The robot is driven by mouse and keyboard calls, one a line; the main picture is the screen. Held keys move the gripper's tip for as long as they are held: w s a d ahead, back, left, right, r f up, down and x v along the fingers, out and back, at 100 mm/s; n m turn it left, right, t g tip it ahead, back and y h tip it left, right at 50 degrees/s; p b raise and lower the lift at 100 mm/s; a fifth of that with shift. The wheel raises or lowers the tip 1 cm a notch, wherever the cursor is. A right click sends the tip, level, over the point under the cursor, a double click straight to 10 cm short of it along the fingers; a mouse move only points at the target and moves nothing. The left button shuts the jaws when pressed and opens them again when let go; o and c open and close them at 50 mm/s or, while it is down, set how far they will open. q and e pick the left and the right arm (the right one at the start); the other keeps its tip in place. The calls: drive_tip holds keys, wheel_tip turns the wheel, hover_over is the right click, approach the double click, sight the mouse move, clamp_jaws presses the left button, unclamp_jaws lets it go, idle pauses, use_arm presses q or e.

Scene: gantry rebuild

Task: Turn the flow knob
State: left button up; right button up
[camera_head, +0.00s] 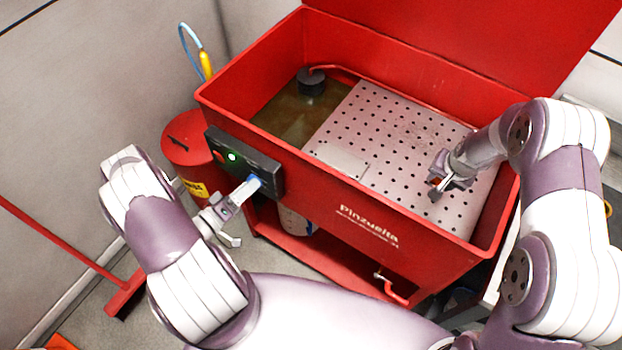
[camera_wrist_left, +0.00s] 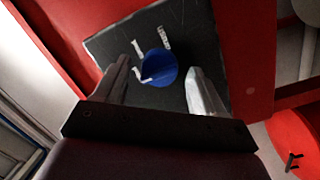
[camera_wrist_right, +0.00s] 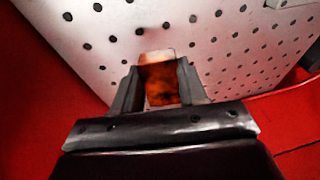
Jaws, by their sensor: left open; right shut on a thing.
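The blue flow knob (camera_head: 255,181) is on the black control panel (camera_head: 270,178) on the red washer's front left. In the left wrist view the knob (camera_wrist_left: 160,68) is a round blue cap, with white marks on the panel around it. My left gripper (camera_head: 243,190) is open, its fingers on either side of the knob; I cannot tell whether they touch it. My right gripper (camera_head: 438,184) is above the perforated tray. It is shut on a brownish-orange piece (camera_wrist_right: 162,85), which shows between its fingers in the right wrist view.
The red washer basin (camera_head: 340,185) holds a perforated grey tray (camera_head: 385,130) and murky liquid with a dark round fitting (camera_head: 311,82). The panel has a lit green light (camera_head: 232,157). A red bin (camera_head: 188,145) stands left, close to my left arm. A red lid rises behind.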

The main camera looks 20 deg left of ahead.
use_arm(q)
drive_tip(key=c, duration=1)
drive_tip(key=shift+c, duration=0.2)
drive_tip(key=shift+m, duration=0.3)
drive_tip(key=m+y, duration=0.1)
drive_tip(key=m, duration=0.9)
drive_tip(key=shift+d+r+g+y, duration=0.15)
drive_tip(key=shift+g+y, duration=0.25)
drive_tip(key=shift+m, duration=0.3)
drive_tip(key=o, duration=1)
drive_tip(key=shift+o, duration=0.2)
